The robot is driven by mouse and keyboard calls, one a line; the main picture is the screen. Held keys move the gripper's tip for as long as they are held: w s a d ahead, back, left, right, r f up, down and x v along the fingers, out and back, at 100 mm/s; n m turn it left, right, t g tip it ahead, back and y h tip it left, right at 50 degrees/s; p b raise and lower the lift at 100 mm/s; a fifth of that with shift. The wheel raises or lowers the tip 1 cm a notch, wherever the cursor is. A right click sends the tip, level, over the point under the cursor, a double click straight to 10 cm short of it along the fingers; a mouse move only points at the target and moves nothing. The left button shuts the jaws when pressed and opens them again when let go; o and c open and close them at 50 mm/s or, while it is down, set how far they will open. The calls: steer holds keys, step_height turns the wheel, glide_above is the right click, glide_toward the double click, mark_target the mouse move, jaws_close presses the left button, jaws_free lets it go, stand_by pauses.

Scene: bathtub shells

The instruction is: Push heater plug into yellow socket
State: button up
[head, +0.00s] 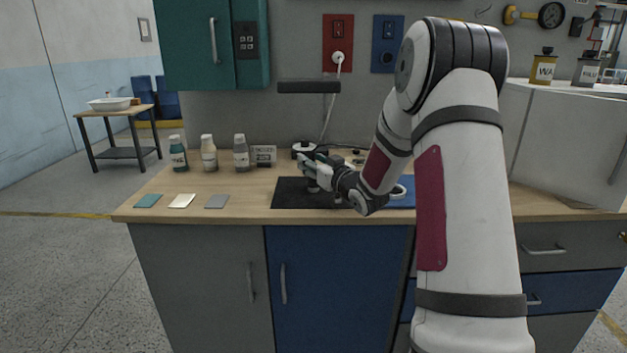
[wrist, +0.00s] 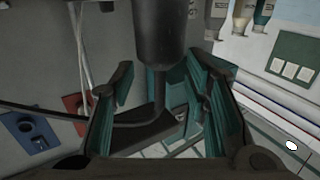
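A white plug (head: 338,57) sits in the socket on the red wall panel (head: 331,31); its pale cord hangs down behind the bench. I see no yellow socket in either view. A blue socket panel (head: 386,54) is to the right of the red one. A small round white-and-black device (head: 304,149), which may be the heater, stands at the back of the bench. My gripper (head: 310,165) is low over the bench, in front of this device and well below the plug. In the wrist view its teal fingers (wrist: 162,105) are spread, with no clear grip on anything.
Several bottles stand at the bench's left, including a teal one (head: 178,153). Cards lie before them. A dark wall-mounted bar (head: 309,87) juts out above my gripper. A black mat (head: 288,193) lies below it. In the wrist view a dark cylinder (wrist: 158,35) blocks the upper middle.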

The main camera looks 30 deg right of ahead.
jaws_close()
stand_by(0.3)
